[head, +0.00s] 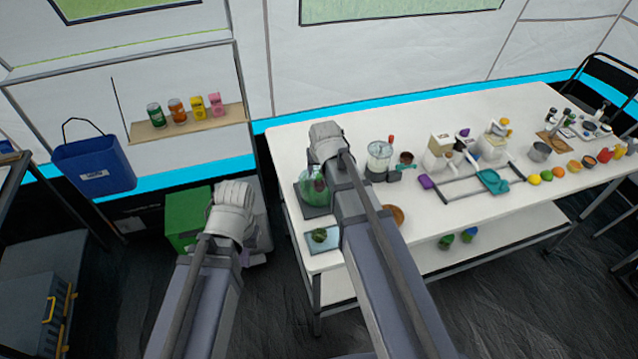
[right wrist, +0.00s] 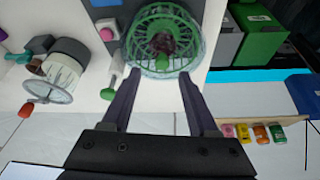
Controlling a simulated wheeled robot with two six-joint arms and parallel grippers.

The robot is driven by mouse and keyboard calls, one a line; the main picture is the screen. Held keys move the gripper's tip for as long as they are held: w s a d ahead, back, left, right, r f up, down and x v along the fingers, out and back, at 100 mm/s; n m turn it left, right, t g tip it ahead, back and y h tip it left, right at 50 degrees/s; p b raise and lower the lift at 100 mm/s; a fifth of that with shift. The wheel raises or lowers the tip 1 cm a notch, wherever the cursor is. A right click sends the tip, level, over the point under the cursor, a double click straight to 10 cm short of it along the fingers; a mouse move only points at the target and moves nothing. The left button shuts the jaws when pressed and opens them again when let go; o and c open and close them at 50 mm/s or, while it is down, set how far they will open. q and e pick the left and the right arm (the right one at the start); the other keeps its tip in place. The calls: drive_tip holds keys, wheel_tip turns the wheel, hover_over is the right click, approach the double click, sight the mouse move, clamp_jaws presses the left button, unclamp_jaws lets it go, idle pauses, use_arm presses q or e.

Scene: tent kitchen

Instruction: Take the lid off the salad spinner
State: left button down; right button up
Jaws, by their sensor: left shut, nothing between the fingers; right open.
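The salad spinner (head: 313,187) stands on a dark square base at the table's left end, partly covered by my right arm in the head view. In the right wrist view the spinner (right wrist: 165,42) shows a green ribbed round with a clear rim and something dark red in its middle; I cannot tell whether the lid is on. A green knob (right wrist: 108,94) on a stalk shows beside it. My right gripper (right wrist: 159,76) is open and empty, fingertips at the spinner's near edge in that view. My left gripper (head: 244,257) is left of the table, mostly hidden by its arm, shut and empty.
On the white table (head: 450,215) stand a clear jug-like appliance (head: 379,156), a brown bowl (head: 397,214) and a tray with greens (head: 321,238). Small kitchen machines and fruit fill the right side. A green box (head: 187,218) stands left of the table, below a wall shelf (head: 190,124).

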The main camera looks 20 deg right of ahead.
sight(319, 175)
drive_tip(key=b+x, duration=0.3)
drive_tip(key=x, duration=0.1)
drive_tip(key=shift+s+a, duration=0.1)
drive_tip(key=shift+a, duration=0.05)
drive_tip(key=shift+r, duration=0.1)
drive_tip(key=shift+c, duration=0.3)
clamp_jaws()
